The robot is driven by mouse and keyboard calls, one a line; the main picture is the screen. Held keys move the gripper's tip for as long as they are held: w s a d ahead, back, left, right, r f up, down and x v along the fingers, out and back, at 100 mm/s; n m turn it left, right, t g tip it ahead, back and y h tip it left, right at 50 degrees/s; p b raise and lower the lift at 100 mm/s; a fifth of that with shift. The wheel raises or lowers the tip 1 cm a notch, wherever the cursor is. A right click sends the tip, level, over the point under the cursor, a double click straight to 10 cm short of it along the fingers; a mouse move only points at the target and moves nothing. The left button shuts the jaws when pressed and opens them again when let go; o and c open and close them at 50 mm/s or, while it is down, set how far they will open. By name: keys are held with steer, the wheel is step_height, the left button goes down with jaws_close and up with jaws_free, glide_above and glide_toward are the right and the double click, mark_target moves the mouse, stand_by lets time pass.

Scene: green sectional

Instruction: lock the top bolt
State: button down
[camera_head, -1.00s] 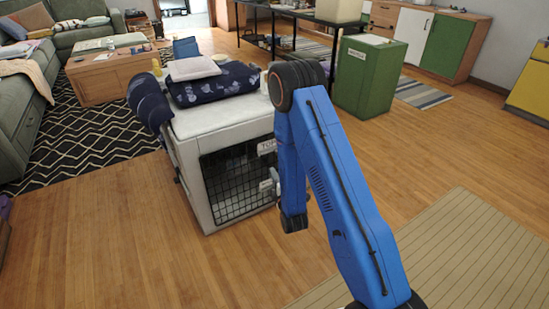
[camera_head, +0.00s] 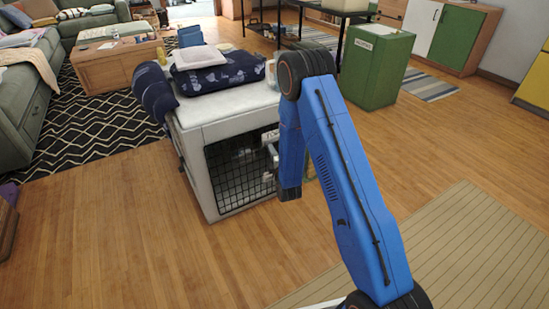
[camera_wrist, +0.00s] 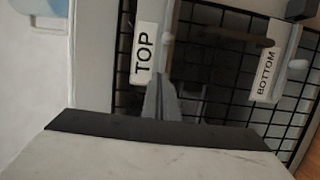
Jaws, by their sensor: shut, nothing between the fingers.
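A white crate (camera_head: 196,137) with a black wire door (camera_head: 238,172) stands left of my blue arm in the head view; the door looks closed. In the wrist view the door mesh (camera_wrist: 215,90) carries a TOP label (camera_wrist: 143,53) and a BOTTOM label (camera_wrist: 266,73). A pale bolt part (camera_wrist: 169,22) sits beside the TOP label, and a pale knob (camera_wrist: 298,64) beside the BOTTOM one. My gripper (camera_wrist: 160,82) is shut and empty, its grey tips close to the top bolt; I cannot tell if they touch. In the head view my arm hides the gripper and bolts.
A dark blue patterned cushion (camera_head: 222,77) and a pale folded item (camera_head: 202,56) lie on the crate. A green cabinet (camera_head: 375,70) stands behind my arm. A striped mat (camera_head: 440,250) lies at right. The wooden floor in front of the crate is clear.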

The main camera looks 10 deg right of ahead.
mark_target(276, 141)
steer(key=shift+w+d, duration=0.25)
steer(key=shift+d, duration=0.4)
steer(key=shift+w+d, duration=0.2)
steer(key=shift+d, duration=0.4)
steer(key=shift+w+d, duration=0.25)
steer(key=shift+d, duration=0.45)
steer(key=shift+w+d, duration=0.25)
steer(key=shift+d, duration=0.5)
steer(key=shift+w+d, duration=0.25)
steer(key=shift+d, duration=0.45)
steer(key=shift+w+d, duration=0.25)
steer(key=shift+d, duration=0.6)
